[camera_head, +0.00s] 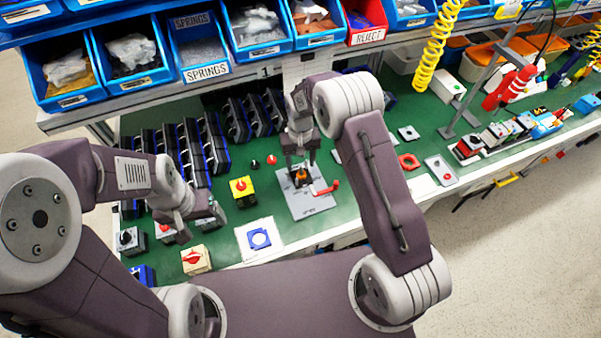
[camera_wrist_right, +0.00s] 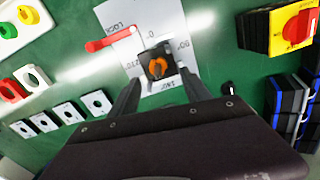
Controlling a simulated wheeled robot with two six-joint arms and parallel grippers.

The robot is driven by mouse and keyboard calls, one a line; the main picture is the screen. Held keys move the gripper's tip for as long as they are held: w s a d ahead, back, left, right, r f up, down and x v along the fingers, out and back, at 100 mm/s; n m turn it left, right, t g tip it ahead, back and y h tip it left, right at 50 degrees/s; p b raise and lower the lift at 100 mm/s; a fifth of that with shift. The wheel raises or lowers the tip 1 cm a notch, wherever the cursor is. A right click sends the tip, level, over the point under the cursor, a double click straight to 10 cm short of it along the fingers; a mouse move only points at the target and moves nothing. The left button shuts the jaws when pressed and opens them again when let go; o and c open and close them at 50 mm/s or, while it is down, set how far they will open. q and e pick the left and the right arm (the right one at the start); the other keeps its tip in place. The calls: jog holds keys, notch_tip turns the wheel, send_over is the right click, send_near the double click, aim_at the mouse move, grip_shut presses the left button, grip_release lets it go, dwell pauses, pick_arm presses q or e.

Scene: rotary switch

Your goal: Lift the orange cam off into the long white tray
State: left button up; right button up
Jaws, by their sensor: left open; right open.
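The orange cam (camera_head: 301,175) sits on a small black square base on the grey plate (camera_head: 312,206), which carries printed angle marks. In the right wrist view the orange cam (camera_wrist_right: 159,64) is near the top middle, between and just beyond the fingers. My right gripper (camera_head: 299,156) is open above the cam; its two fingers (camera_wrist_right: 160,84) are apart, and I cannot tell whether they touch the base. My left gripper (camera_head: 190,222) is open and empty over the left of the bench, partly hidden by its wrist. I cannot pick out the long white tray with certainty.
A red handle (camera_head: 326,188) lies on the plate's right edge. A yellow box with a red knob (camera_head: 241,190) stands to its left, and a white sheet with a blue square (camera_head: 260,239) lies in front. Racks of black parts (camera_head: 200,145) and blue bins (camera_head: 130,55) stand behind.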

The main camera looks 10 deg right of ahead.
aim_at(301, 170)
jog(key=shift+s+d+f, duration=0.1)
jog(key=shift+s+f, duration=0.05)
jog(key=shift+f, duration=0.05)
jog(key=f, duration=0.2)
jog(key=f+p, duration=0.1)
jog(key=f, duration=0.1)
jog(key=shift+s, duration=0.25)
jog(key=shift+w+f, duration=0.3)
jog(key=shift+s+r, duration=0.1)
jog(key=shift+s, duration=0.05)
jog(key=c, duration=1)
grip_shut()
pick_arm(q)
jog(key=shift+s+d+r, duration=0.1)
jog(key=shift+s+r, duration=0.15)
jog(key=shift+r, duration=0.4)
pick_arm(e)
notch_tip(301, 170, up, 10)
jog(key=shift+b, duration=0.5)
pick_arm(q)
jog(key=shift+f, duration=0.5)
